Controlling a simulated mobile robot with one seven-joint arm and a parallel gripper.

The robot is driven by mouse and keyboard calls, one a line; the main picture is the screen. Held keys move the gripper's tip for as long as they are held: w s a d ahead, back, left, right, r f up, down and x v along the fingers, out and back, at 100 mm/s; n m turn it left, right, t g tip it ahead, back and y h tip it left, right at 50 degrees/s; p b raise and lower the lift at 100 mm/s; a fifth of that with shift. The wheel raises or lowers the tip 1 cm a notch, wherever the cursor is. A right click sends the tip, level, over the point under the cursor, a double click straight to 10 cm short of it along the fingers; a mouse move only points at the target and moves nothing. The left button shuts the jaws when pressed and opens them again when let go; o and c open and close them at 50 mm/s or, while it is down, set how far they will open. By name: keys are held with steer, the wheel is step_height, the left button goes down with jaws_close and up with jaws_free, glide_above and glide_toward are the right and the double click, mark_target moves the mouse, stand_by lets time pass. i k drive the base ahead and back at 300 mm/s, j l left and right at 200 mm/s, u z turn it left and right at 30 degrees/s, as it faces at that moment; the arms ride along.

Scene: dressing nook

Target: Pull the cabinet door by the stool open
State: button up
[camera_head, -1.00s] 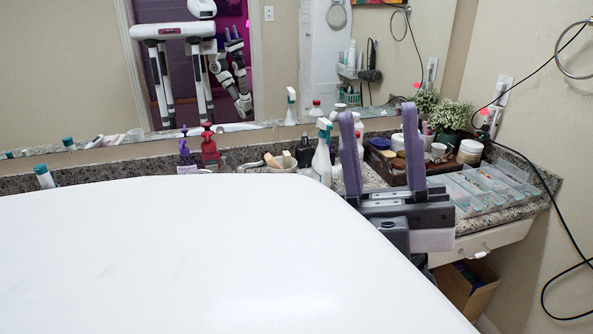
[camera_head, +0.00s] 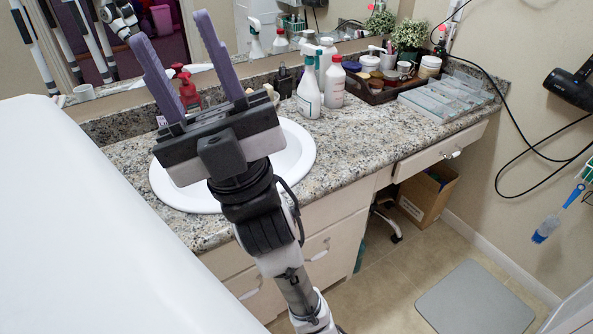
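The white cabinet front (camera_head: 340,240) is under the counter below the sink, with a light pull handle (camera_head: 318,255) near its middle. It looks closed, and my arm covers part of it. Of the stool (camera_head: 388,217), only the caster base shows, in the dark knee space just right of the cabinet. My gripper (camera_head: 170,27) is above the counter and sink, with its two purple fingers pointing up and spread apart. It is empty and well away from the cabinet handle.
The granite counter (camera_head: 365,135) holds a white sink (camera_head: 295,160), spray bottles (camera_head: 309,85) and a clear organizer (camera_head: 445,98). A cardboard box (camera_head: 428,195) stands under the drawer (camera_head: 440,152). A grey mat (camera_head: 476,300) lies on the floor, and cables hang at right.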

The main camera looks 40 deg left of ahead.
mark_target(330, 254)
steer(key=k+j+u, duration=0.4)
steer(key=k+j, duration=0.2)
steer(key=i+l+u, duration=0.3)
steer(key=k+j, duration=0.05)
steer(key=k, duration=0.05)
